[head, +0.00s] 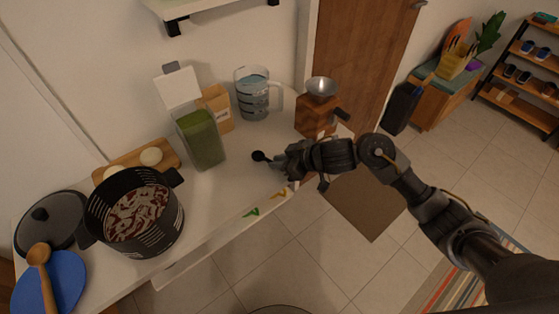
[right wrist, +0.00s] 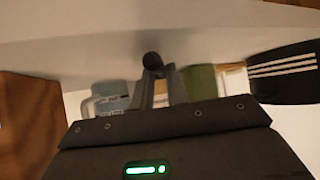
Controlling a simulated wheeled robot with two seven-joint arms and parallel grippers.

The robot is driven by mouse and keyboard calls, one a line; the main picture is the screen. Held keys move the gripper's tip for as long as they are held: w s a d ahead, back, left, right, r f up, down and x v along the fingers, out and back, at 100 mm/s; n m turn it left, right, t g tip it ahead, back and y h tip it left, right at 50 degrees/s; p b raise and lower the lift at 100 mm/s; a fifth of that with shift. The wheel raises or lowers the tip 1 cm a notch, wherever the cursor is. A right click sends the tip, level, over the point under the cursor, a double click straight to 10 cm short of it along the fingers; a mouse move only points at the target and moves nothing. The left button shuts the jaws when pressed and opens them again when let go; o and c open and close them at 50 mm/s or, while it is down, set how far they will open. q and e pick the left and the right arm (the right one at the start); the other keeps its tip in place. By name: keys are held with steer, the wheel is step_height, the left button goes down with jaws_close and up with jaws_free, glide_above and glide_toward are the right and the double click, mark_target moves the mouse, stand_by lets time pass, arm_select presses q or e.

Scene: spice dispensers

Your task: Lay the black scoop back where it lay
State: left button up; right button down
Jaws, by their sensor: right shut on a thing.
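The black scoop (head: 260,156) is at the tips of my right gripper (head: 281,162), over the white counter in the head view. Its dark round end also shows between the fingers in the right wrist view (right wrist: 152,61). My right gripper is shut on the scoop. It comes in from the right, low over the counter, to the right of the green-filled container (head: 202,140). I cannot tell whether the scoop touches the counter. The scoop's handle is mostly hidden by the fingers. My left gripper is not in view.
A water jug (head: 253,95) and a wooden grinder (head: 315,116) stand behind the gripper. A black pot (head: 135,213) and a board (head: 126,163) are at the left. Small green (head: 251,212) and yellow (head: 280,193) marks lie near the front edge. Counter around the scoop is clear.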

steer(key=shift+f, duration=0.45)
steer(key=c, duration=1.3)
jaws_free()
steer(key=p+v, duration=0.1)
steer(key=v, duration=1)
steer(key=shift+a, duration=0.1)
